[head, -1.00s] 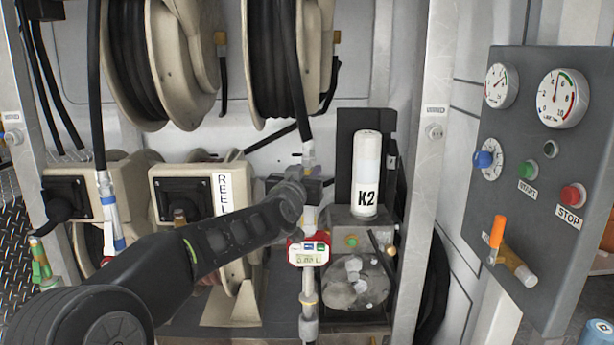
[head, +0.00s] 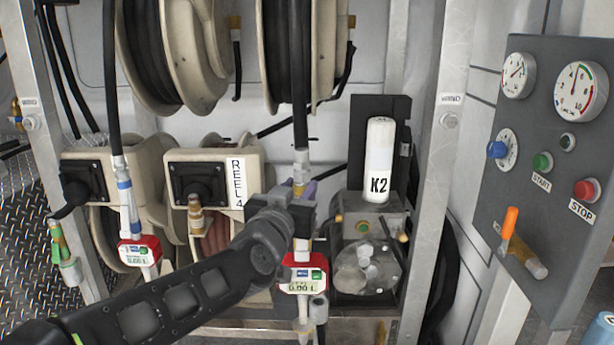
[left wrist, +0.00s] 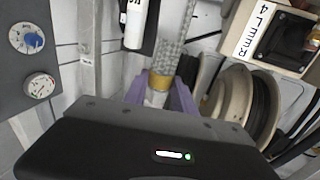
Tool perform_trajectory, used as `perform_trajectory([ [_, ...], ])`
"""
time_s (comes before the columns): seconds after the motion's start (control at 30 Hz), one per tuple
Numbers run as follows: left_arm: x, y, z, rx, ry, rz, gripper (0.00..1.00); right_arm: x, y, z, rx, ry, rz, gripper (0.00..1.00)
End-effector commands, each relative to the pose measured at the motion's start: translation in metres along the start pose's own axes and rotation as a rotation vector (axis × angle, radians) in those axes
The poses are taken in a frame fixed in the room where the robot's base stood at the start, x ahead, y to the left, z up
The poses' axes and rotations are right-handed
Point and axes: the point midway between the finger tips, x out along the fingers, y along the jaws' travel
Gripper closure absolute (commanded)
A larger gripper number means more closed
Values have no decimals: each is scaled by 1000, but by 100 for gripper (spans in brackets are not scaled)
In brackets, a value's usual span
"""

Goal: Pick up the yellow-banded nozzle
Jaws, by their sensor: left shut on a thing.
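The yellow-banded nozzle (head: 303,284) hangs upright under a black hose (head: 300,110), with a red-and-white meter on its body. My left gripper (head: 302,190) is shut around its upper part, just below the hose's end, and hides part of it in the head view. In the left wrist view, the gold-yellow band (left wrist: 160,80) shows between the purple fingers of my left gripper (left wrist: 160,98), with the braided hose beyond it. The right gripper is not in view.
A white K2 cylinder (head: 380,160) stands just right of the held nozzle. A blue-banded nozzle (head: 126,196) and a green-banded one (head: 62,250) hang at left. Beige reels (head: 190,50) are above. A grey control panel (head: 550,190) is at right.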

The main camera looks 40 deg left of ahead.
Motion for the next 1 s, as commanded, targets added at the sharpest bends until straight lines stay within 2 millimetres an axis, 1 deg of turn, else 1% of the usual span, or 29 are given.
perform_trajectory([
  [0.03,-6,-1,-3,0,5,-2,100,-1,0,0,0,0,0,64],
  [0.1,-10,-1,-3,0,6,-2,100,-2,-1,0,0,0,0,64],
  [0.2,-13,0,-2,0,4,-1,100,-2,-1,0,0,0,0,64],
  [0.83,-14,0,-2,1,4,-1,100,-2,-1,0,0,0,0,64],
  [1.0,-14,0,-7,1,4,-1,100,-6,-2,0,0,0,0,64],
])
